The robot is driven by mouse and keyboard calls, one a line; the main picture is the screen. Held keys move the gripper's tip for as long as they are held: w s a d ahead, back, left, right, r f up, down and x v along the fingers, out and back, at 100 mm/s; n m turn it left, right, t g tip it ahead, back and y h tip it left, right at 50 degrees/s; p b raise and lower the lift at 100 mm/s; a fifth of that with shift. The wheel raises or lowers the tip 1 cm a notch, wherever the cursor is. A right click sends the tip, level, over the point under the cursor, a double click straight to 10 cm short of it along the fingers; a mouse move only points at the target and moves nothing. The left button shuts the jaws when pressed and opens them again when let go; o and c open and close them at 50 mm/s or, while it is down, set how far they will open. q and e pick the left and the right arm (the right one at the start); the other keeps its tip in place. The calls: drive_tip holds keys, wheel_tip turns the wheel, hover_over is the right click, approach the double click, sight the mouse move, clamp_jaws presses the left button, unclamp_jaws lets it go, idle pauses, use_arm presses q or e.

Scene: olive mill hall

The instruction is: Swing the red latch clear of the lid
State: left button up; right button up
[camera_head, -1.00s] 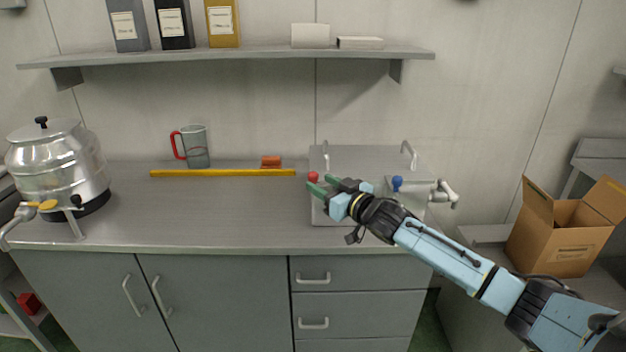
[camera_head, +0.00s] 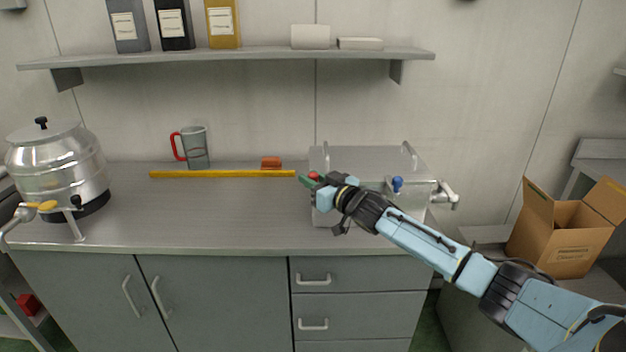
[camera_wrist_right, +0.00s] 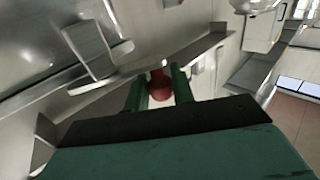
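A grey metal box with a flat lid (camera_head: 368,158) and two loop handles stands at the right of the counter. The red latch (camera_head: 314,175) has a round red knob at the box's front left. My right gripper (camera_head: 311,179) reaches in from the right, in front of the box. In the right wrist view the red knob (camera_wrist_right: 160,86) sits between the two green fingers, which appear to touch it on both sides. The gripper partly hides the latch in the head view. My left gripper is not in view.
A blue knob (camera_head: 397,184) and a spout (camera_head: 446,194) are at the box's right. The counter's front middle is clear.

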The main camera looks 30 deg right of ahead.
drive_tip(key=shift+c, duration=1.2)
drive_tip(key=shift+w+a+h, duration=0.1)
drive_tip(key=shift+h, duration=0.3)
drive_tip(key=shift+w+m+h, duration=0.2)
drive_tip(key=shift+m+h, duration=0.5)
drive_tip(key=shift+m, duration=0.1)
drive_tip(key=shift+w+f+m+h, duration=0.1)
drive_tip(key=shift+w+m+h, duration=0.15)
drive_tip(key=shift+m+h, duration=0.55)
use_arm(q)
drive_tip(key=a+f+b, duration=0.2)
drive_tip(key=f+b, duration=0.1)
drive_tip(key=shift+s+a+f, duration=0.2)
use_arm(e)
drive_tip(key=m+h, duration=0.1)
drive_tip(key=h, duration=0.2)
drive_tip(key=w+d+m+g+h, duration=0.1)
drive_tip(key=h, duration=0.1)
drive_tip(key=shift+m, duration=0.3)
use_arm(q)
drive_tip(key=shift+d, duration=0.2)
use_arm(e)
drive_tip(key=shift+r, duration=0.2)
